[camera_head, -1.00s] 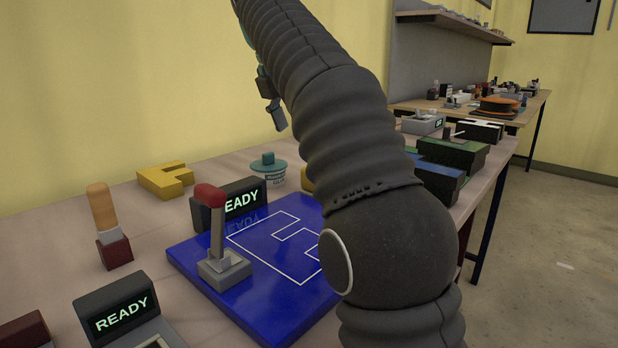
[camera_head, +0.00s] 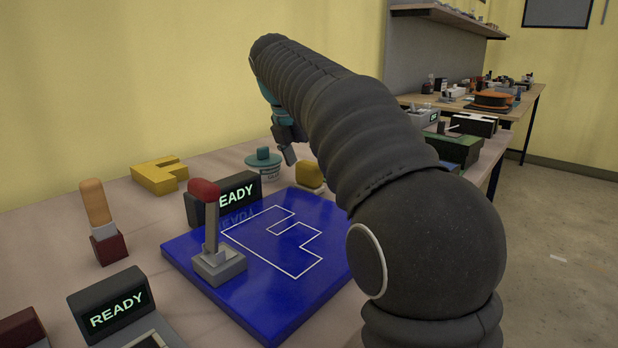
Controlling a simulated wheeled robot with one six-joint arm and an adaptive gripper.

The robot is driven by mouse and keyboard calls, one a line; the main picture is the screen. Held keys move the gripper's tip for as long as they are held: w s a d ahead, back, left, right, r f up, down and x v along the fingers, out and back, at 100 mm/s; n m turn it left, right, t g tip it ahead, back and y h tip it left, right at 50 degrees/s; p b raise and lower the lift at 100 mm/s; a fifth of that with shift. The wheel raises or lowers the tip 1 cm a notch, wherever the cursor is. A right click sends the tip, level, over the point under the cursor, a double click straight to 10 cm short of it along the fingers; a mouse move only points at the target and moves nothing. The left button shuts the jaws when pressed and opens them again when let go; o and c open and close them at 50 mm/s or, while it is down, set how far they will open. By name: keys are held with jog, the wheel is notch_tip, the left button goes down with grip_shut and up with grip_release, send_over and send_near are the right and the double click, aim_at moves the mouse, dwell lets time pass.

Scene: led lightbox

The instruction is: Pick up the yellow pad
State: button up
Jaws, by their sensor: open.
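A small rounded yellow thing (camera_head: 309,174), which looks like the yellow pad, lies behind the blue board, partly hidden by the board's edge and my arm. A flat yellow block with a notch (camera_head: 160,175) lies further left near the wall; I cannot be sure which of the two is the pad. My gripper (camera_head: 289,153) hangs at the end of the arm, above and slightly left of the rounded yellow thing, apart from it. It is open and holds nothing that I can see. Its far finger is hard to make out.
The blue board (camera_head: 290,300) with a white outline carries a red-knobbed lever (camera_head: 211,230). A READY display (camera_head: 240,195) stands behind it. A teal-lidded tub (camera_head: 263,166) is close to my gripper. A second READY box (camera_head: 115,305) and an orange-handled tool (camera_head: 97,205) stand left.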

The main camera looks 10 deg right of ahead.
aim_at(312, 175)
jog(key=shift+x, duration=1.6)
jog(key=c, duration=1.3)
jog(key=shift+o, duration=0.2)
jog(key=shift+r, duration=0.1)
jog(key=shift+r, duration=0.65)
notch_tip(312, 175, up, 3)
jog(key=shift+f, duration=0.1)
jog(key=s+d+r, duration=0.2)
jog(key=d+r, duration=0.4)
jog(key=d, duration=0.5)
jog(key=shift+d+r, duration=0.2)
jog(key=shift+r, duration=0.2)
jog(key=shift+s, duration=0.15)
